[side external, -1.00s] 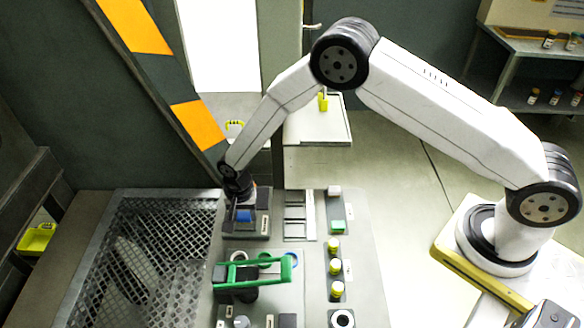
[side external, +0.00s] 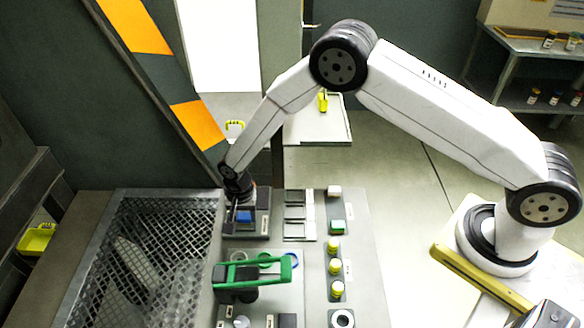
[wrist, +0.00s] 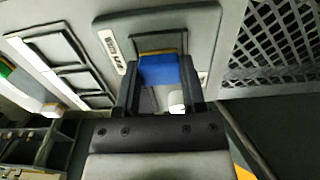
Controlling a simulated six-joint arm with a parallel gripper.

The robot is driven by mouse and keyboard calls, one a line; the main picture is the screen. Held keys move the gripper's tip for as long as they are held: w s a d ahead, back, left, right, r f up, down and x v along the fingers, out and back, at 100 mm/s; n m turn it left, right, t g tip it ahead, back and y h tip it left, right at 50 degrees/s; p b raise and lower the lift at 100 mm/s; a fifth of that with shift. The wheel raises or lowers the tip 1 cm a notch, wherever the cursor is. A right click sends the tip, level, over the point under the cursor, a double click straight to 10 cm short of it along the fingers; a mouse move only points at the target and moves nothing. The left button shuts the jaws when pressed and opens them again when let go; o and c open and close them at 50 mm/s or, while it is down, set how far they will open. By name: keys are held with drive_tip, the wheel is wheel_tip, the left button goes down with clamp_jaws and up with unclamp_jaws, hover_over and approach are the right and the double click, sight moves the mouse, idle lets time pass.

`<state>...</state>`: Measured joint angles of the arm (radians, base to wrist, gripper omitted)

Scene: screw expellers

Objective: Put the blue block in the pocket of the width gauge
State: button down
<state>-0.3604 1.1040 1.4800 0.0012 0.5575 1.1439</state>
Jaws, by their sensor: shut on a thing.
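The blue block (side external: 244,216) is between the fingers of my gripper (wrist: 159,84), which is shut on it. In the wrist view the blue block (wrist: 160,70) spans the gap between the two dark fingers. It is over a raised grey fixture with a small white label (wrist: 112,43), which looks like the width gauge (side external: 263,225). A dark rectangular recess shows around the block's far edge. My fingers hide the block's sides, and I cannot tell whether its underside is seated in the pocket.
A panel with several rectangular recesses (side external: 296,226) lies to the right of the fixture. A green handle (side external: 255,272) stands in front of it. Yellow-capped pieces (side external: 334,267) and a green button (side external: 338,227) are further right. A mesh guard (side external: 150,250) bounds the left.

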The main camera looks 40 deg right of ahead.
drive_tip(key=shift+f, duration=0.75)
idle(1.9)
drive_tip(key=shift+c, duration=0.5)
unclamp_jaws()
drive_tip(key=shift+f, duration=0.1)
drive_tip(key=shift+s+d, duration=0.15)
drive_tip(key=shift+d, duration=0.05)
drive_tip(key=shift+c, duration=0.4)
drive_tip(key=shift+o, duration=0.2)
drive_tip(key=shift+c, duration=0.3)
